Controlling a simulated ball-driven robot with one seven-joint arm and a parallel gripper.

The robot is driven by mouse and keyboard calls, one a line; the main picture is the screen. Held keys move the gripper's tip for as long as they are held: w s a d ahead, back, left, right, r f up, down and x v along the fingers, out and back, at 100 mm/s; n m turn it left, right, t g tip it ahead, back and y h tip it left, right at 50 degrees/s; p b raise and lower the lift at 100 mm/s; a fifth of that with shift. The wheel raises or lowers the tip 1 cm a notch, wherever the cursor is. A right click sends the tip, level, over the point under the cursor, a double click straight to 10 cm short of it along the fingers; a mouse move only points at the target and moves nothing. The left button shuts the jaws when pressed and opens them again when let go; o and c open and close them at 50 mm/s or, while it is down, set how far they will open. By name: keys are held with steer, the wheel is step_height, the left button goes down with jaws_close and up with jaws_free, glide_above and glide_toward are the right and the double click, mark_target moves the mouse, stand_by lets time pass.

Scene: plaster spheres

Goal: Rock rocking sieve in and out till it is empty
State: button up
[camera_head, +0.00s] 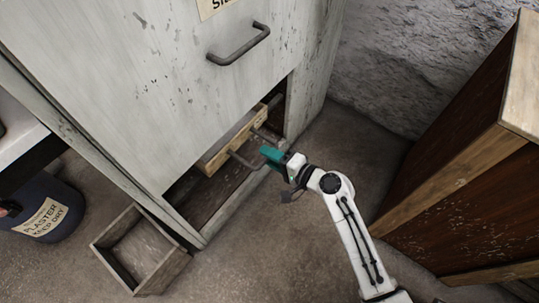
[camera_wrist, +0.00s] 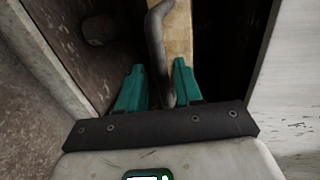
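The sieve (camera_head: 226,147) is a pale wooden frame inside the low opening of the grey cabinet; its mesh and contents are hidden. Two dark metal prongs of its handle (camera_head: 243,160) stick out toward my gripper (camera_head: 271,154), whose teal fingers cover the handle's outer end. In the wrist view the dark handle bar (camera_wrist: 156,40) runs from the wooden frame (camera_wrist: 180,30) down between my two fingers (camera_wrist: 158,82). The fingers stand apart on either side of the bar, with a visible gap on the left, so my gripper looks open around it.
The grey cabinet (camera_head: 130,75) has a fixed-looking upper handle (camera_head: 238,45). An open wooden box (camera_head: 178,268) sits on the floor by its front left corner. A plaster bucket (camera_head: 62,195) stands at left. A brown wooden cabinet (camera_head: 470,215) stands at right, with floor between.

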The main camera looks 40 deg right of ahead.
steer(key=shift+r, duration=0.1)
steer(key=p+v, duration=0.2)
steer(key=v, duration=0.8)
steer(key=shift+s, duration=0.35)
steer(key=shift+w, duration=0.1)
